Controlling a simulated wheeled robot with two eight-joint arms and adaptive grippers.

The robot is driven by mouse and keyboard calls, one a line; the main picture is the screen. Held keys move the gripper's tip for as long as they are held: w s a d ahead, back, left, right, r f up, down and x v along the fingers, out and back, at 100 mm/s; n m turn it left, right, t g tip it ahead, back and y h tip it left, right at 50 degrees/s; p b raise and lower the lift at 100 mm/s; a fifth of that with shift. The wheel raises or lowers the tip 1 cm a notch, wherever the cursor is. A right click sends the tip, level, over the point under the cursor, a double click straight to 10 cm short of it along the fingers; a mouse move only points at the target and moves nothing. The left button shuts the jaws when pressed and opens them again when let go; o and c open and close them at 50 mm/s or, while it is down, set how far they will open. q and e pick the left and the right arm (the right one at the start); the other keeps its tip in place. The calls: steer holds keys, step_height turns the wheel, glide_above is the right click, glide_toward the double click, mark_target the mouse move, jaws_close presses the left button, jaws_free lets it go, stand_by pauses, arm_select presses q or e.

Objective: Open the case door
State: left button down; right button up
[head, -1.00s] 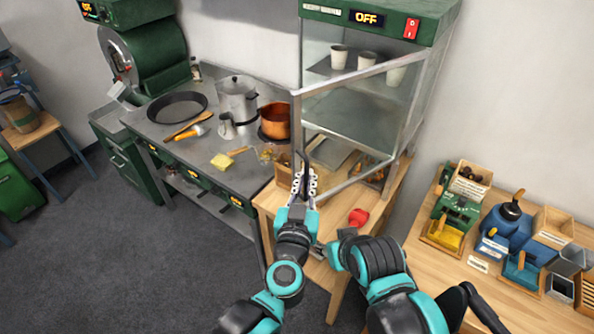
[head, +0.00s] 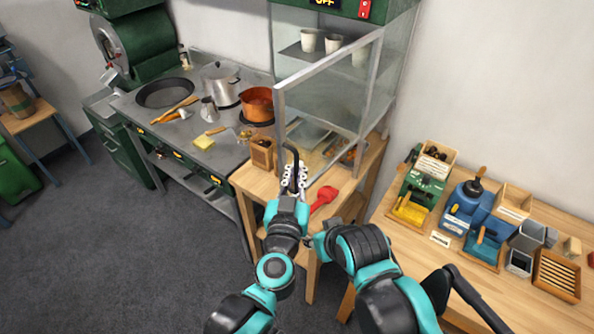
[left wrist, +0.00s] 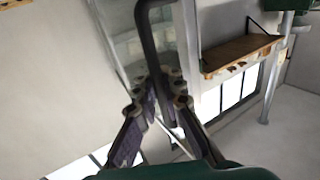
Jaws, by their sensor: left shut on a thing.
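The display case (head: 392,45) has a green top and glass sides and stands on a wooden table. Its metal-framed glass door (head: 325,115) is swung out toward me, hinged on the right. My left gripper (head: 293,178) is shut on the dark door handle (head: 290,152) at the door's free edge. The left wrist view shows the handle (left wrist: 148,38) running down between the fingers (left wrist: 160,98). My right arm reaches in beside the left one, below the door. Its fingers are not visible.
A red scoop (head: 323,198) lies on the wooden table, near the door's lower edge. A small wooden box (head: 262,153) stands left of the handle. The stove (head: 165,138) with pans is further left. A side table (head: 395,240) with several tools is right.

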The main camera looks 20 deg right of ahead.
arm_select(q)
steer(key=c, duration=1.6)
jaws_free()
steer(key=shift+a, duration=0.15)
steer(key=shift+s, duration=0.1)
steer(key=v, duration=1.2)
